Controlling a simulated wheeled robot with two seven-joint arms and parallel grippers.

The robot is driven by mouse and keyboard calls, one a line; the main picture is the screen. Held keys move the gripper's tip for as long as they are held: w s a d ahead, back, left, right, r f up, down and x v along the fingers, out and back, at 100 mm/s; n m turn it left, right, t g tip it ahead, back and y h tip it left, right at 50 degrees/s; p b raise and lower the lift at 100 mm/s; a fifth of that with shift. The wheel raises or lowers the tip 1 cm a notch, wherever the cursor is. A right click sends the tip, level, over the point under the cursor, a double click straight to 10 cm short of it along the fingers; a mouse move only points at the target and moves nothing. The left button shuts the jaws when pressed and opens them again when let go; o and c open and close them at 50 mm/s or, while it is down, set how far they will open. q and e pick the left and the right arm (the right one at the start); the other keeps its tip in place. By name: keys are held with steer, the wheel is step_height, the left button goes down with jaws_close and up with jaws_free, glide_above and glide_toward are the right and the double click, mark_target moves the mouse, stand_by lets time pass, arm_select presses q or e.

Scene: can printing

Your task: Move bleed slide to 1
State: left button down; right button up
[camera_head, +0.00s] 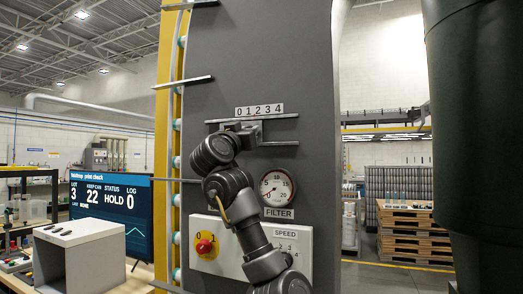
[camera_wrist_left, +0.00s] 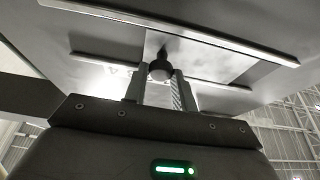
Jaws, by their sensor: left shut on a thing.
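The bleed slide sits on the dark panel between two horizontal rails, under a white scale (camera_head: 259,110) marked 0 to 4. My left gripper (camera_head: 250,130) reaches up to it and covers most of the slide, around the 1 and 2 marks; I cannot read its exact setting. In the left wrist view the slide's round dark knob (camera_wrist_left: 159,69) is between the two fingers of my left gripper (camera_wrist_left: 158,88), which is shut on it. My right gripper is not in view.
The upper rail (camera_head: 285,117) and lower rail (camera_head: 280,143) border the slide. Below are a filter gauge (camera_head: 277,188), a speed scale (camera_head: 286,240) and a red stop button (camera_head: 204,246). A screen (camera_head: 110,213) reading HOLD and a grey box (camera_head: 80,255) stand left.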

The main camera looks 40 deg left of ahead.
arm_select(q)
steer(key=shift+s+a+b, duration=0.2)
steer(key=shift+a, duration=0.35)
steer(key=shift+s+a+b, duration=0.2)
steer(key=shift+a, duration=0.3)
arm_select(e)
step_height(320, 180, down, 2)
arm_select(q)
steer(key=c, duration=1.1)
jaws_free()
steer(key=shift+c, duration=0.2)
steer(key=b+v, duration=0.6)
steer(key=v, duration=0.4)
steer(key=shift+s+f, duration=0.25)
steer(key=shift+s, duration=0.05)
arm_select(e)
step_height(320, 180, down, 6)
